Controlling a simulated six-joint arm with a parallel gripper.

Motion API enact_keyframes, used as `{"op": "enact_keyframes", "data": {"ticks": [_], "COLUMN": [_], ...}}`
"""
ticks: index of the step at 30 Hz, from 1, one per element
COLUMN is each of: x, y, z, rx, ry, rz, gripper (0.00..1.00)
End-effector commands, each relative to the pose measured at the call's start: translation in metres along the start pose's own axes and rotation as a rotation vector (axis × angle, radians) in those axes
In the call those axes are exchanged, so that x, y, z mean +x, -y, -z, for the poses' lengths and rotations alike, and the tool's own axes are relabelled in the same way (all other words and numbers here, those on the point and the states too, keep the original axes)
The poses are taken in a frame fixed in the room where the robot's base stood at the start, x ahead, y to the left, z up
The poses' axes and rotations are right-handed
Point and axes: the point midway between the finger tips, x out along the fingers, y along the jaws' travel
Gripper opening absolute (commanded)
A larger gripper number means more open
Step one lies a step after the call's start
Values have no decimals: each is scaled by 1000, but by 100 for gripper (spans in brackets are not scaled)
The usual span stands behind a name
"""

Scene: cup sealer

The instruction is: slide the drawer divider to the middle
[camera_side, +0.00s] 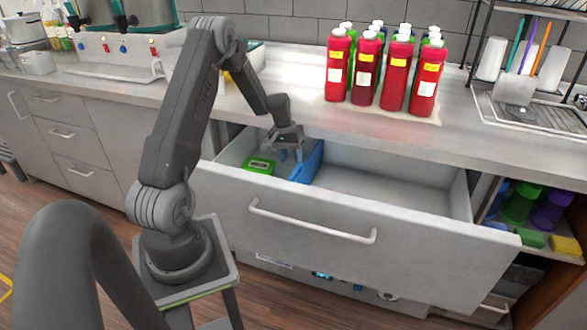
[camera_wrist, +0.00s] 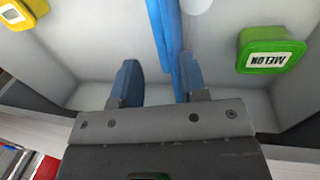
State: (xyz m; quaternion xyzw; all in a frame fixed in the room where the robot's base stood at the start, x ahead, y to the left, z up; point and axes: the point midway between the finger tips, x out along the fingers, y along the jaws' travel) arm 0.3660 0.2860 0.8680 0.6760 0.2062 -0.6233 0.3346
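The drawer (camera_side: 395,236) is pulled open in the side view. Its blue divider (camera_side: 311,163) stands left of the drawer's middle, with a wide empty space visible to its right. My gripper (camera_side: 290,154) is down inside the drawer at the divider. In the wrist view the blue divider (camera_wrist: 166,32) runs down from the top edge toward my gripper (camera_wrist: 157,83). The two blue fingers are spread apart, and the divider's near end appears between them, close to the right finger. Whether they touch is not clear.
A green container (camera_side: 259,166) labelled MELON, also in the wrist view (camera_wrist: 268,50), sits left of the divider in the side view. A yellow container (camera_wrist: 22,12) shows in the wrist view. Red bottles (camera_side: 366,70) stand on the counter behind; a drying rack (camera_side: 530,112) is at right.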

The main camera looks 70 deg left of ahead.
Motion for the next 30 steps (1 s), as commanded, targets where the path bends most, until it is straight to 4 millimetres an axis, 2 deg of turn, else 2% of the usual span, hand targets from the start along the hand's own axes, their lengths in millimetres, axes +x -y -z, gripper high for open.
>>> {"op": "enact_keyframes", "data": {"ticks": [3, 9, 20, 30], "x": [22, 43, 49, 48], "y": [0, 0, 0, 0], "z": [-1, 0, 0, 0], "rx": [1, 2, 1, 1], "ry": [3, 0, -1, -1], "rz": [0, 0, 0, 0], "gripper": [40, 40, 40, 9]}}
